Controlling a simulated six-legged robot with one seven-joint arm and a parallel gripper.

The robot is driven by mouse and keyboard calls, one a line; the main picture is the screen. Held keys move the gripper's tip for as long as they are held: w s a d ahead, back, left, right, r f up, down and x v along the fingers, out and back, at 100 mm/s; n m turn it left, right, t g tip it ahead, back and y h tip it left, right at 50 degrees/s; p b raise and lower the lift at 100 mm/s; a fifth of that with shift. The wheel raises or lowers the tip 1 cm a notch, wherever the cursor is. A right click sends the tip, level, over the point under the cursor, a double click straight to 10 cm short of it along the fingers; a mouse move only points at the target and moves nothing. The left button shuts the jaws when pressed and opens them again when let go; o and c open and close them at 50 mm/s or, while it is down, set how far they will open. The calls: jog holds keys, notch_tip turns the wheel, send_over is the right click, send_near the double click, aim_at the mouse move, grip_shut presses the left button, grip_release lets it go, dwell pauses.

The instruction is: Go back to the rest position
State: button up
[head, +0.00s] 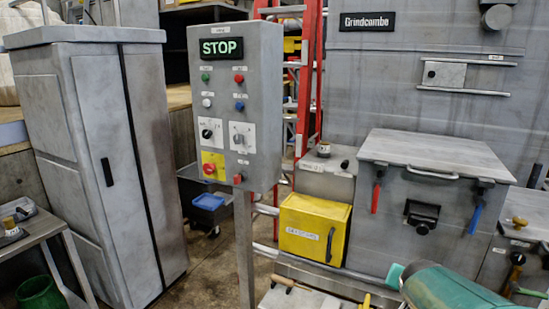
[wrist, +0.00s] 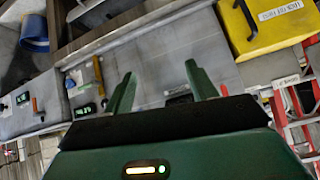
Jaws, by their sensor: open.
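My gripper (wrist: 160,70) shows in the wrist view with its two green fingers spread apart and nothing between them. A grey machine surface lies beyond the fingers. In the head view a green part of my arm enters at the bottom right, in front of the compactor (head: 430,200). The fingertips cannot be made out clearly there. The control panel (head: 237,100) on its post shows a lit green STOP sign, with several buttons and knobs below.
A yellow box (head: 303,235) stands left of the compactor and shows in the wrist view (wrist: 272,25). A red ladder (head: 310,80) is behind the panel. A grey cabinet (head: 100,160) and a metal table (head: 30,235) stand at the left. Some floor is open between cabinet and panel.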

jog(key=s+a+r+n+g+y, duration=0.1)
jog(key=s+a+r+n+y, duration=0.1)
jog(key=s+a+n, duration=0.2)
jog(key=s+a+r+n+g+y, duration=0.1)
jog(key=s+a+n, duration=0.3)
jog(key=s+a, duration=0.7)
jog(key=a+y, duration=0.1)
jog(key=a, duration=0.2)
jog(key=shift+s+a+r+y, duration=0.3)
jog(key=shift+r+y, duration=0.1)
